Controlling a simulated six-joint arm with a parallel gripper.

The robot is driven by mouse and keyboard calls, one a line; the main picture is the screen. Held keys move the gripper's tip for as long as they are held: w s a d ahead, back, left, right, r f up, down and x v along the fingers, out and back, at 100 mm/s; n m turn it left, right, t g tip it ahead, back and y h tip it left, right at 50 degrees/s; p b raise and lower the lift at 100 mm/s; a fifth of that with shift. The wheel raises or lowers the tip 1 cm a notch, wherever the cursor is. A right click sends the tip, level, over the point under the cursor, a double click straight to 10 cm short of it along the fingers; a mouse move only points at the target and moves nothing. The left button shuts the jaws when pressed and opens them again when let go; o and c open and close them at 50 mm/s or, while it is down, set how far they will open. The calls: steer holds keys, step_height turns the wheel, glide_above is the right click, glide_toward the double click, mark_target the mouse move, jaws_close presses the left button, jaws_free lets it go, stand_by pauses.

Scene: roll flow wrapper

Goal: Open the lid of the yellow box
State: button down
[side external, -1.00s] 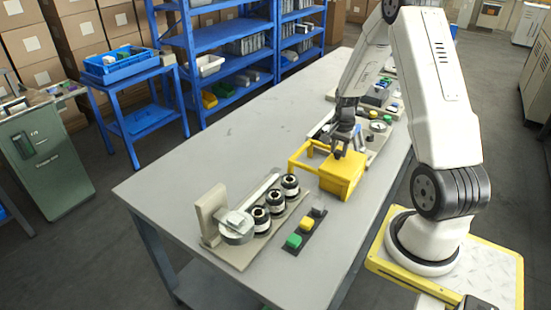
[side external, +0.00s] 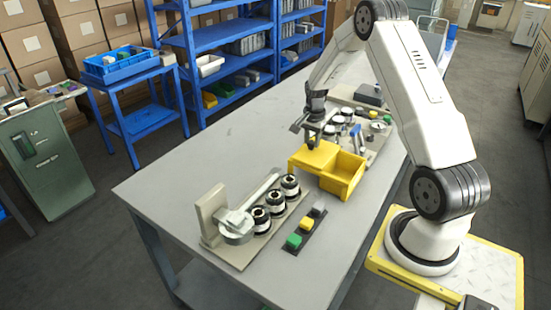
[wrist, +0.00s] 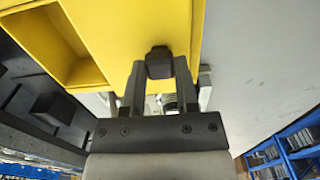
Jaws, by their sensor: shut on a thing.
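The yellow box (side external: 342,186) stands on the grey workbench. Its flat yellow lid (side external: 316,153) lies over the left part, and the right compartment is uncovered and looks empty. My gripper (side external: 312,143) points down onto the lid. In the wrist view my gripper (wrist: 158,78) has its two fingers on either side of a small dark knob (wrist: 159,62) on the lid (wrist: 120,25), shut on it. The open compartment of the box (wrist: 82,68) shows at the upper left there. The fingers hide part of the lid.
A fixture board with several black-and-white cylinders (side external: 275,200) and a strip with green, yellow and grey buttons (side external: 306,228) are in front of the box. Gauges and small parts crowd behind it. The workbench (side external: 215,150) is clear to the left.

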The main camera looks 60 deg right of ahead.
mark_target(310, 141)
steer(key=shift+w, duration=0.4)
steer(key=shift+c, duration=1.8)
jaws_free()
steer(key=shift+r, duration=0.1)
steer(key=shift+r, duration=3.8)
